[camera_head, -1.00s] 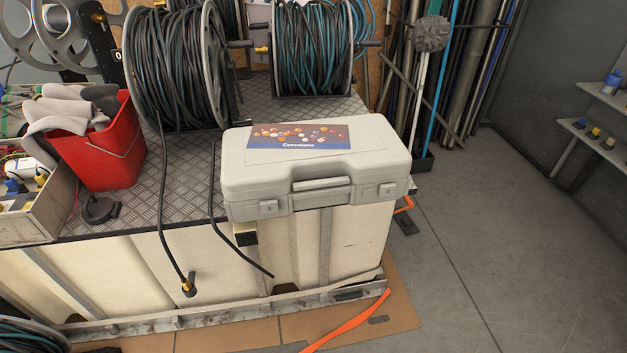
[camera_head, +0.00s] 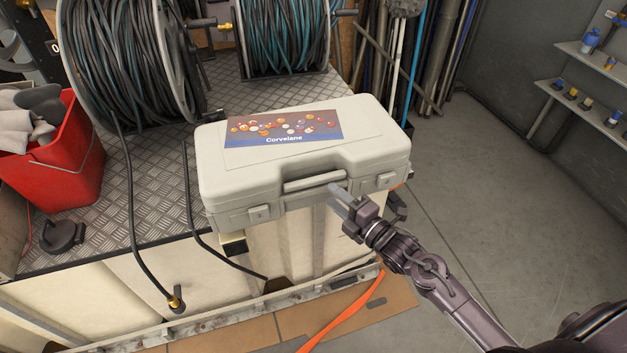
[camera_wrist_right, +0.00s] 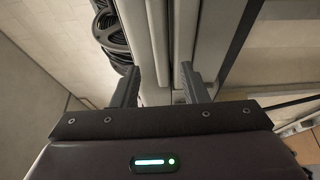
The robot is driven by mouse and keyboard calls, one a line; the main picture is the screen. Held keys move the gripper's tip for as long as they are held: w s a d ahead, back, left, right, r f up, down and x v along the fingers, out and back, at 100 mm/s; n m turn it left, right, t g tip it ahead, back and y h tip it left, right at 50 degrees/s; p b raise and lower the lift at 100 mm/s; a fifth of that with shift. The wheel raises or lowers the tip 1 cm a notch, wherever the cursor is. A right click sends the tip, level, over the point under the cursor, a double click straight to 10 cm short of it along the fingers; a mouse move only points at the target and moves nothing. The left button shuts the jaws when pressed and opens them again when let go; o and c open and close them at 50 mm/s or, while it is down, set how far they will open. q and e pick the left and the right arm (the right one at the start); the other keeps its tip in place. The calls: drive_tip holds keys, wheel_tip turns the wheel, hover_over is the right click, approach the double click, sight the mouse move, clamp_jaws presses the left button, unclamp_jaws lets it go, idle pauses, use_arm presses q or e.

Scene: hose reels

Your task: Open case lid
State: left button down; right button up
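A light grey case (camera_head: 225,176) with a colourful "Corvelane" label (camera_head: 284,139) lies flat on the metal-topped box, its lid shut. Its handle (camera_head: 314,181) is on the front side, between a left latch (camera_head: 260,213) and a right latch (camera_head: 386,180). My right gripper (camera_head: 338,192) is at the case's front, by the handle's right end; I cannot tell whether it touches. In the right wrist view my right gripper (camera_wrist_right: 158,82) has its fingers apart, with pale grey surfaces, seemingly the case (camera_wrist_right: 157,45), beyond them. My left gripper is not in view.
Hose reels (camera_head: 130,70) stand behind and left of the case. A red bucket (camera_head: 60,165) with grey cloths is at the left. Black hoses (camera_head: 140,240) hang over the box's front edge. The floor (camera_head: 500,180) at the right is clear.

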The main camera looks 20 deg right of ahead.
sight(318, 183)
drive_tip(key=x, duration=0.6)
drive_tip(key=shift+w, duration=0.2)
clamp_jaws()
